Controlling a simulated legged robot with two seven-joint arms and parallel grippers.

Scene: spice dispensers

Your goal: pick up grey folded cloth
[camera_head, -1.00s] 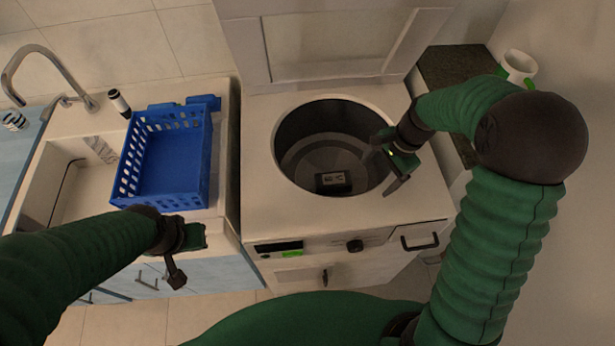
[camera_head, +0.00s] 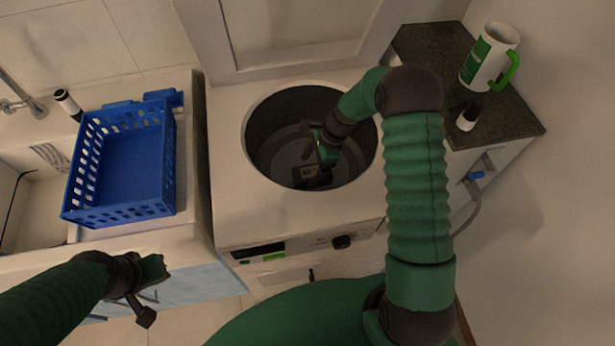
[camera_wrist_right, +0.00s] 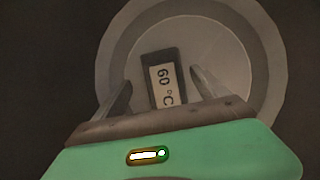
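I make out no grey folded cloth in either view. A small dark block with a white "60 °C" label (camera_head: 306,173) lies on the floor of the round drum (camera_head: 262,140) of a white top-loading washer. It also shows in the right wrist view (camera_wrist_right: 163,62). My right gripper (camera_head: 320,160) reaches down into the drum, above the block. In the right wrist view its fingers (camera_wrist_right: 161,80) are apart, one on each side of the block in the picture, with no visible contact. My left gripper (camera_head: 150,293) is open and empty, low on the left, in front of the counter.
A blue perforated basket (camera_head: 128,212) stands on the counter beside the sink (camera_head: 38,215). The washer's raised lid (camera_head: 290,30) is behind the drum. A dark-topped side counter (camera_head: 425,45) holds a white and green mug (camera_head: 485,58) and a small dark-capped bottle (camera_head: 467,118).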

